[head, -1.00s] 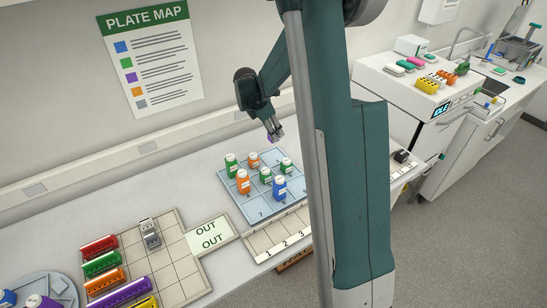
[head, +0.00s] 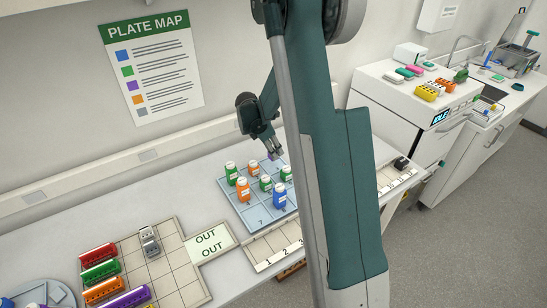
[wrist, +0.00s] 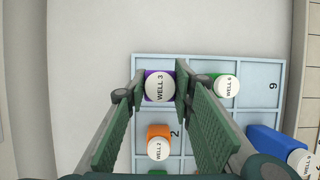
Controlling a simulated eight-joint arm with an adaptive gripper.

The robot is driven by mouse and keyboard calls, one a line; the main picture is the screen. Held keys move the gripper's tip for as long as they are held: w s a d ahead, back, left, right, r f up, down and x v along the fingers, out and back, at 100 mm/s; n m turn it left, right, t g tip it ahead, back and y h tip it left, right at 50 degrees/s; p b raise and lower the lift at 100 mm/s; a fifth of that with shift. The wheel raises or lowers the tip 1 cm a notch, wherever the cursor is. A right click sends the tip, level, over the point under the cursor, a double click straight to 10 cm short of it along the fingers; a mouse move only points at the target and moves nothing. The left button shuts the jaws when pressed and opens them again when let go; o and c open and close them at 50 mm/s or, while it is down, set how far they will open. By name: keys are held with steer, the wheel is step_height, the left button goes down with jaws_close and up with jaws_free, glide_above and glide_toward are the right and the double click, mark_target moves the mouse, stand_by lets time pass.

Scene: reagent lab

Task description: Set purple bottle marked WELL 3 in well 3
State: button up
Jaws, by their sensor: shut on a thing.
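The purple bottle (wrist: 152,77) with a white cap marked WELL 3 is between my gripper's fingers (wrist: 159,90) in the wrist view. My gripper is shut on it. The bottle appears upright, over the corner cell beyond the orange bottle marked WELL 2 (wrist: 158,136) on the pale blue well plate (wrist: 186,66). In the head view my gripper (head: 276,153) is at the plate's far edge, with only a bit of purple showing below it. The well's number is hidden. I cannot tell whether the bottle touches the plate.
A green bottle (wrist: 226,87) stands in the cell to the right of the purple one. A blue bottle (head: 280,195) and several orange and green bottles stand on the plate. A numbered rack (head: 276,246) lies in front of it. The cell marked 9 (wrist: 273,95) is empty.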

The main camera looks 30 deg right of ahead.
steer(key=shift+f, duration=0.15)
steer(key=shift+f, duration=1.8)
steer(key=shift+f, duration=0.15)
steer(key=o, duration=0.9)
steer(key=shift+r, duration=0.2)
steer(key=v, duration=1.2)
steer(key=shift+a, duration=0.1)
